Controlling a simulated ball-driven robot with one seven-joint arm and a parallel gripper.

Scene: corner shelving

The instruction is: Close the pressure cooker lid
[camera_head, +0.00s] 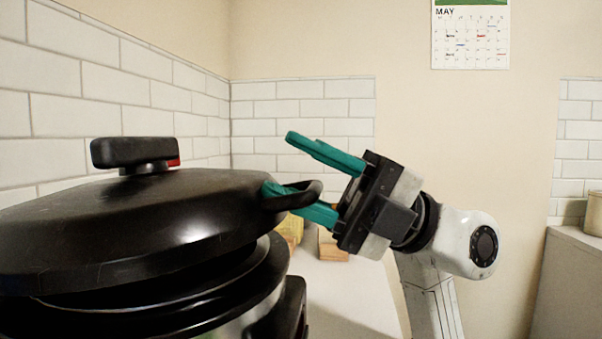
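The pressure cooker lid (150,220) is black and domed, with a black top knob (135,152) that has a red mark. It sits tilted above the pressure cooker (245,302), higher at the right, with a gap showing between lid and rim at the front right. A loop handle (300,199) sticks out of the lid's right edge. My gripper (277,163) is at the lid's right side with its teal fingers spread wide. The lower finger reaches to the loop handle, its tip partly hidden there; the upper finger is in free air above. I cannot tell whether the lower finger touches the handle.
A pale counter (345,292) runs behind and right of the cooker. Small wooden-looking blocks (331,246) stand on it behind my gripper. White tiled walls (85,90) close off the left and back. Another counter (575,270) with a canister (594,214) is at the far right.

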